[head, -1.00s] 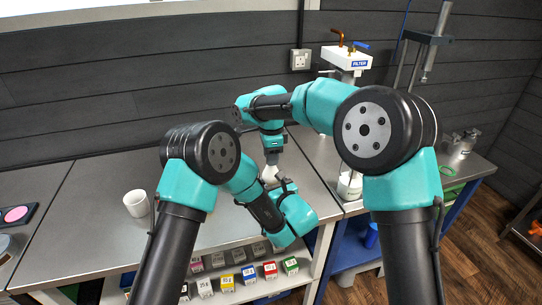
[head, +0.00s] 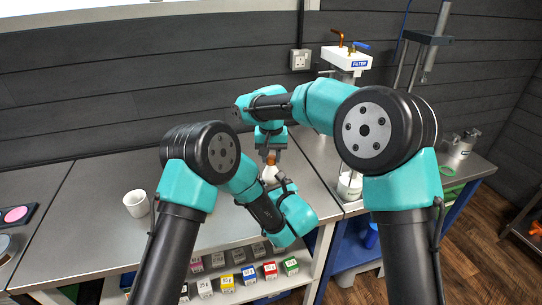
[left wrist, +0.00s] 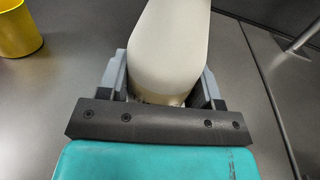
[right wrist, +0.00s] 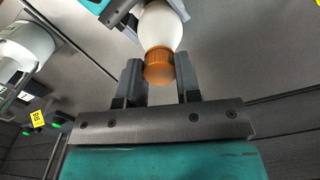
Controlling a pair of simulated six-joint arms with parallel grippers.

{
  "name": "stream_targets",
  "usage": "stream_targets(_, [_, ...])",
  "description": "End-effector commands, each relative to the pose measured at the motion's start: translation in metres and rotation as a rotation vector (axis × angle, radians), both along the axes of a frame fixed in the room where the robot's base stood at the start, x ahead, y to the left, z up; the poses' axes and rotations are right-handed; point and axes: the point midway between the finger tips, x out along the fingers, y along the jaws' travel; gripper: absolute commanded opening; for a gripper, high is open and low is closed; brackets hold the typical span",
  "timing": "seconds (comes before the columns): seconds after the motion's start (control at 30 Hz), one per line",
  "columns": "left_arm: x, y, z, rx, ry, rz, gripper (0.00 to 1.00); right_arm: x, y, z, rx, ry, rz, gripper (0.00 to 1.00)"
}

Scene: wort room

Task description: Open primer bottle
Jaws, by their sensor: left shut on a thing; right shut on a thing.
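The primer bottle is white with an orange cap. In the head view its white body (head: 269,174) is upright above the table, with the orange cap (head: 270,157) on top. My left gripper (head: 276,186) is shut on the white body, which also fills the jaws in the left wrist view (left wrist: 170,50). My right gripper (head: 270,149) is above the bottle, shut on the cap. In the right wrist view the cap (right wrist: 159,66) sits between the fingertips and meets the white body (right wrist: 160,28). I cannot tell whether its thread is loose.
A white mug (head: 137,203) stands on the table to the left. A yellow container (left wrist: 17,30) shows in the left wrist view. A white filter unit (head: 346,58) is at the back right. Several coloured labelled boxes (head: 248,274) line the shelf below the front edge.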

Motion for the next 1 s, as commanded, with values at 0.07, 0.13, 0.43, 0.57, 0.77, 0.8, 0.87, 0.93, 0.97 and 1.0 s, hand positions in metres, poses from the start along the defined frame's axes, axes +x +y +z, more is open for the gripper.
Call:
stream_targets(0.07, [0.0001,0.0000,0.0002,0.000,0.000,0.000,0.00,-0.0001,0.0001,0.0001,0.000,0.000,0.102,0.03])
stream_targets(0.13, [0.0001,0.0000,0.0002,0.000,0.000,0.000,0.00,-0.0001,0.0001,0.0002,0.000,0.000,0.197,0.03])
stream_targets(0.43, [0.0001,0.0000,0.0002,0.000,0.000,0.000,0.00,0.0000,0.0000,0.0005,0.000,0.000,0.607,0.03])
stream_targets(0.57, [0.0001,0.0000,0.0002,0.000,0.000,0.000,0.00,0.0000,0.0000,0.0006,0.000,-0.001,0.784,0.03])
stream_targets(0.77, [0.0000,-0.0001,0.0002,0.000,0.000,0.000,0.00,0.0000,0.0000,0.0008,0.000,-0.001,1.057,0.03])
stream_targets(0.8, [0.0000,-0.0001,0.0002,0.000,0.000,0.000,0.00,0.0001,0.0000,0.0008,0.000,-0.001,1.112,0.03])
stream_targets(0.87, [0.0000,-0.0001,0.0002,0.000,0.000,0.000,0.00,0.0001,0.0000,0.0009,0.000,-0.001,1.194,0.03])
stream_targets(0.93, [0.0000,0.0000,0.0002,0.000,0.000,0.000,0.00,0.0001,0.0000,0.0010,0.000,-0.001,1.290,0.03])
stream_targets(0.97, [0.0000,0.0000,0.0002,0.000,0.000,0.000,0.00,0.0001,0.0000,0.0010,0.000,-0.001,1.331,0.03])
stream_targets(1.0, [0.0000,0.0000,0.0002,0.000,0.000,0.000,0.00,0.0001,0.0000,0.0010,0.000,-0.001,1.386,0.03])
